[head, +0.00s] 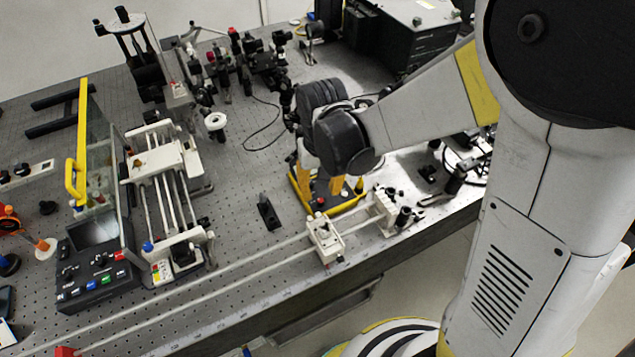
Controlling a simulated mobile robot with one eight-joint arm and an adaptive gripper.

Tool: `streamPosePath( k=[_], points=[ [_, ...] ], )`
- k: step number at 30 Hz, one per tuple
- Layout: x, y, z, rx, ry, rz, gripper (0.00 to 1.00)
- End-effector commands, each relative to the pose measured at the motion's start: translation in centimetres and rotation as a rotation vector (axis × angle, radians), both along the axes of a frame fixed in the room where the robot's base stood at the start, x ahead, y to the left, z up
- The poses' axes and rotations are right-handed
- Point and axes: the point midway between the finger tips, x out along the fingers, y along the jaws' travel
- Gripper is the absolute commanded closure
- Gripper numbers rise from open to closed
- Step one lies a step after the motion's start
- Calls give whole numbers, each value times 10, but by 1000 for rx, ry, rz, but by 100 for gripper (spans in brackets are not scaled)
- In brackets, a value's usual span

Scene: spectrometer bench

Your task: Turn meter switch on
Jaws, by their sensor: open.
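My gripper (320,182) points down over the right part of the bench, with its two yellow fingers apart. Nothing shows between them. Below and beside the fingers is a low device with a yellow-edged base (345,209) and a small red knob at its front; the gripper hides much of it. I cannot tell whether this is the meter, or whether the fingers touch it. No meter switch can be clearly made out. A black control box (100,262) with a screen and several coloured buttons stands at the far left, well away from my gripper.
A long rail with a white carriage (325,238) runs along the front edge. A glass panel with a yellow frame (80,150) stands at left. Optical mounts crowd the back.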

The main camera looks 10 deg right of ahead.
Motion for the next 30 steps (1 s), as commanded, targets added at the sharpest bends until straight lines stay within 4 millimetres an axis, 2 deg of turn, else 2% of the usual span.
streamPosePath(
  k=[1, 3, 7, 18, 19, 22, 23, 30],
  points=[
    [0, 0, -13, 0, 0, 0, 62],
    [0, 0, -24, 0, 0, 0, 62],
    [0, 0, -37, 0, -1, 0, 62],
    [0, 0, -43, 0, -1, 0, 62],
    [0, 0, -43, 0, -1, 0, 66],
    [0, 0, -42, 0, -1, 0, 96],
    [0, 0, -42, 0, -1, 0, 100],
    [0, 0, -42, 0, -1, -5, 100]
  ],
)
